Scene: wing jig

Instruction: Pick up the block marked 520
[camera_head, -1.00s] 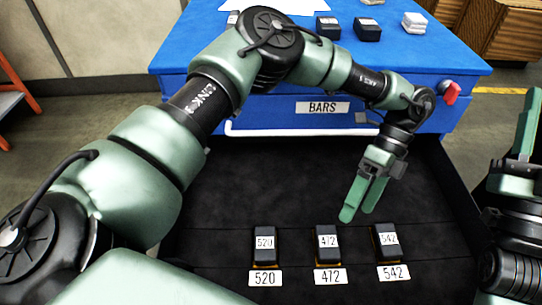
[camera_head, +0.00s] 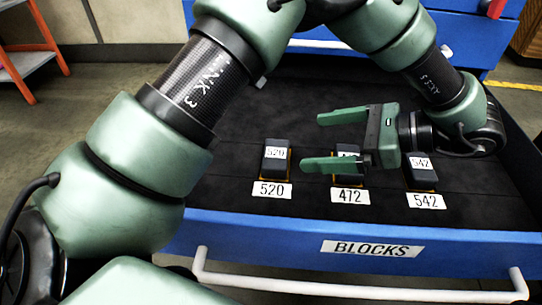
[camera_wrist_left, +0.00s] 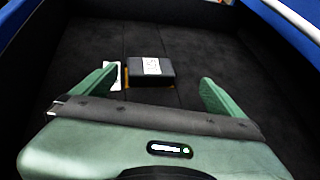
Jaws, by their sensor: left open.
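The block marked 520 (camera_head: 276,160) is black with a white label on top and sits in the open drawer, behind a white 520 plate (camera_head: 271,190). My left gripper (camera_head: 311,141) is open and empty, to the right of this block, with its fingers pointing left toward it. One finger crosses in front of the block marked 472 (camera_head: 348,170) and hides part of it. In the left wrist view a black block (camera_wrist_left: 151,70) lies ahead between the open fingers (camera_wrist_left: 160,76), apart from both; its label is too small to read surely. My right gripper is out of view.
The blue drawer front (camera_head: 290,236) is labelled BLOCKS and has a white handle (camera_head: 360,291). The dark drawer floor is clear behind the blocks. An orange stand (camera_head: 35,58) is at the far left.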

